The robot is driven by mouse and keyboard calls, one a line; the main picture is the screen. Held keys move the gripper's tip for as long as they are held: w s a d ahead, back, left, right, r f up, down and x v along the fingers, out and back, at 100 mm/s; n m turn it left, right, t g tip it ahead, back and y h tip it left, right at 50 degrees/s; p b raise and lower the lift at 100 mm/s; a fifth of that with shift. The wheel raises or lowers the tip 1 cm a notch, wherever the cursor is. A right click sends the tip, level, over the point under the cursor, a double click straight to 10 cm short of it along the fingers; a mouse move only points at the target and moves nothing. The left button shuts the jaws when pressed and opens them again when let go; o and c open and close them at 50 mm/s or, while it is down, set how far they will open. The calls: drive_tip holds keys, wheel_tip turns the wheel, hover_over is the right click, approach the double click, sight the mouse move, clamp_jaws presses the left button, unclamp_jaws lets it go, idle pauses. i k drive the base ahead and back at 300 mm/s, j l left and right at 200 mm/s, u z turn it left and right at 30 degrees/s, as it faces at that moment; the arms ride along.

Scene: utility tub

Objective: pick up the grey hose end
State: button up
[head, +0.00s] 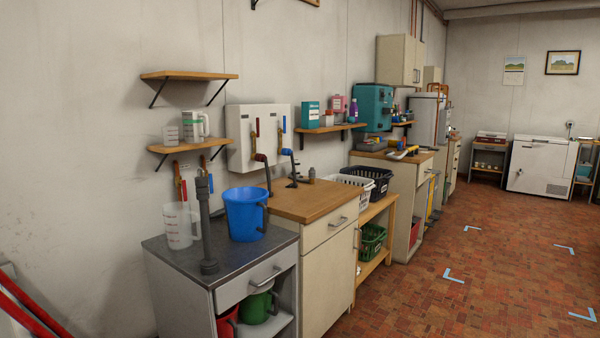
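A dark grey upright pipe or hose piece (206,232) stands on the dark top of a grey cabinet (180,257) in the head view. It has a wider collar at its top and a thicker foot. I cannot tell for sure that this is the grey hose end. Two short dark hoses, one with a red end (261,157) and one with a blue end (287,151), hang from the white wall box (243,122). My gripper is not in view.
A clear measuring jug (177,225) stands left of the pipe and a blue bucket (244,213) right of it, both close. A wooden-topped cabinet (327,247) adjoins on the right. Wall shelves (190,146) overhang the jug. Tiled floor (470,240) is open at right.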

sight(312, 171)
drive_tip(key=i+l+z, duration=0.25)
drive_tip(key=i, duration=0.15)
drive_tip(key=i+l+z, duration=0.25)
drive_tip(key=i, duration=0.15)
drive_tip(key=i+z, duration=0.3)
drive_tip(key=i+l, duration=0.1)
drive_tip(key=i, duration=1.2)
drive_tip(key=i+l+u, duration=0.1)
drive_tip(key=i+u, duration=0.35)
drive_tip(key=i+l+u, duration=0.15)
drive_tip(key=i+u, duration=0.15)
drive_tip(key=u, duration=0.15)
drive_tip(key=i+l+u, duration=0.3)
drive_tip(key=u, duration=0.15)
drive_tip(key=i+l+u, duration=0.25)
drive_tip(key=l+u, duration=0.2)
drive_tip(key=i+l+u, duration=0.2)
drive_tip(key=l, duration=0.2)
drive_tip(key=l+u, duration=0.25)
drive_tip(key=l, duration=0.2)
drive_tip(key=i, duration=0.9)
